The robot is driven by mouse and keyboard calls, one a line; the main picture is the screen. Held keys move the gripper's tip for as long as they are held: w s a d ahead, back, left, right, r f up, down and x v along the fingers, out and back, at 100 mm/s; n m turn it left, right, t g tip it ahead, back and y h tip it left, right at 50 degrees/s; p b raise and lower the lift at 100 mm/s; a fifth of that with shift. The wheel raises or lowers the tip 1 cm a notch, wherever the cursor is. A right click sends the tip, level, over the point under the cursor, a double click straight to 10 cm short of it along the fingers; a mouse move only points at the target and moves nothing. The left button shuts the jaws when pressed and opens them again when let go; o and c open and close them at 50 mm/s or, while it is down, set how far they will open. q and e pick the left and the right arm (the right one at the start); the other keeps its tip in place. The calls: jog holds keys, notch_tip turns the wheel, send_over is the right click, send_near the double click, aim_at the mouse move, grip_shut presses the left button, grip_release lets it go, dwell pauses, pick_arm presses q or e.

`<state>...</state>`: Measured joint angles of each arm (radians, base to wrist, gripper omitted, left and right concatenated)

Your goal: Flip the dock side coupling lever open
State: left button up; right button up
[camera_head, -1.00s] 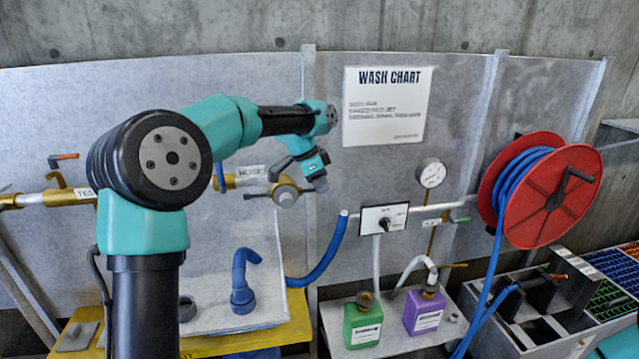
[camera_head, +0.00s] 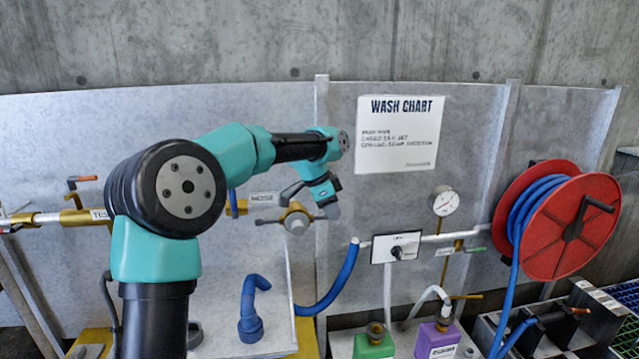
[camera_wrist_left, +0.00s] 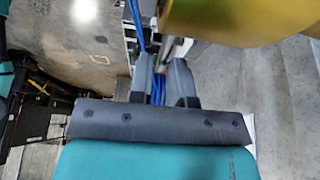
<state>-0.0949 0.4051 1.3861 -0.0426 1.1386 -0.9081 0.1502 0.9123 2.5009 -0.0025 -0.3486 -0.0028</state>
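The brass coupling (camera_head: 297,222) sits on the wall pipe beside the HOSE label in the head view. A small grey lever arm (camera_head: 266,222) sticks out on its left side. Its right side is partly hidden by my gripper, and I cannot tell which lever is the dock side one. My left gripper (camera_head: 331,211) is just right of the coupling; I cannot tell if it touches. In the left wrist view, its two grey fingers (camera_wrist_left: 161,88) stand apart with nothing held between them. A large brass surface (camera_wrist_left: 235,18) is close by at the upper right there. My right gripper is out of view.
A red reel (camera_head: 575,228) with blue hose hangs at the right. A gauge (camera_head: 445,203), a switch box (camera_head: 396,247) and a green bottle (camera_head: 374,343) are right of the coupling. A blue hose end (camera_head: 250,325) stands below it. The wall above is clear apart from the wash chart (camera_head: 399,135).

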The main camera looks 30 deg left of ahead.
pick_arm(q)
jog(key=v, duration=1.7)
jog(key=shift+f, duration=0.15)
